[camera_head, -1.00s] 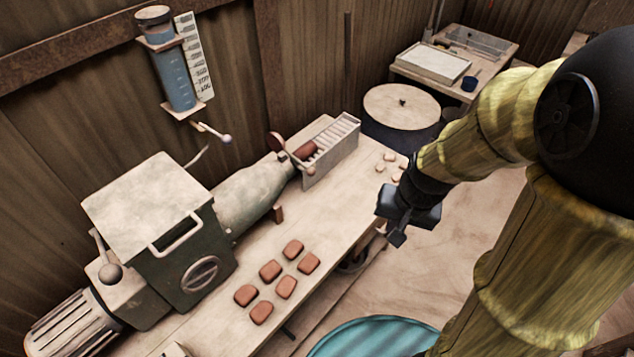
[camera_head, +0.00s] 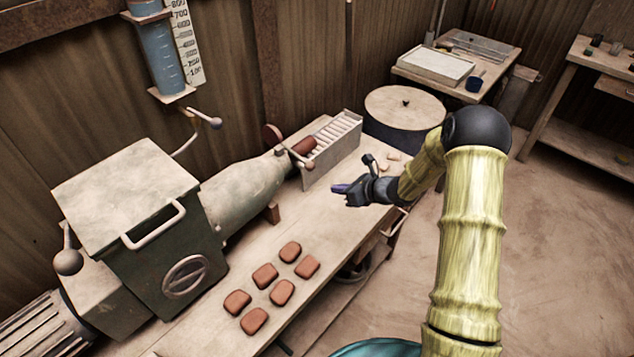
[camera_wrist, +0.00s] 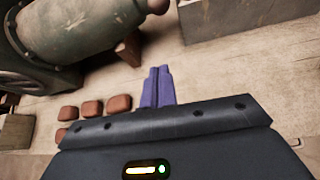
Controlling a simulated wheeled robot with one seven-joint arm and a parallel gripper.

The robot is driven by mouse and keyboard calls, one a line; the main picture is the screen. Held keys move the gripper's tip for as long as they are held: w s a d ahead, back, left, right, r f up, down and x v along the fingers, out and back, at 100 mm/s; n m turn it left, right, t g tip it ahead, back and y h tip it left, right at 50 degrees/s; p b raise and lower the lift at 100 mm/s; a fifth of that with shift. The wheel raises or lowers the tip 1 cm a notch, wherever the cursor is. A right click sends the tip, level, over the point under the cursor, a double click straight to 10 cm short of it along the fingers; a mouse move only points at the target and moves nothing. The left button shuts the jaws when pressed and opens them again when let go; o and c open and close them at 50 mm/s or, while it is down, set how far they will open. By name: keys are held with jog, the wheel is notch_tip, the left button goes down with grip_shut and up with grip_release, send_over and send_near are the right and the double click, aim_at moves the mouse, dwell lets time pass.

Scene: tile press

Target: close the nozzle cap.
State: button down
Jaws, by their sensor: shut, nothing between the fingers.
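The nozzle cap (camera_head: 272,135) is a small reddish-brown disc at the end of the green extruder barrel (camera_head: 243,190). It stands tilted above and beside the outlet, apart from the red clay (camera_head: 304,145) showing there. A thin bar with a pale round knob (camera_head: 310,163) reaches from the cap area to the right.
A slatted rack (camera_head: 335,145) stands at the barrel's outlet, close behind my gripper. Several red tiles (camera_head: 282,292) lie on the bench (camera_head: 325,245) in front of the barrel. A hopper box (camera_head: 125,190) is at the left. Open floor lies to the right.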

jog(key=shift+w+d+f+m+t, duration=0.1)
jog(key=shift+w+f+m+t, duration=0.2)
jog(key=shift+w+m, duration=0.15)
jog(key=p+x, duration=0.3)
jog(key=x, duration=0.7)
jog(key=r, duration=0.2)
jog(key=r+p, duration=0.1)
jog(key=r, duration=0.1)
jog(key=shift+w, duration=0.4)
jog(key=shift+r+p, duration=0.15)
jog(key=shift+p, duration=0.25)
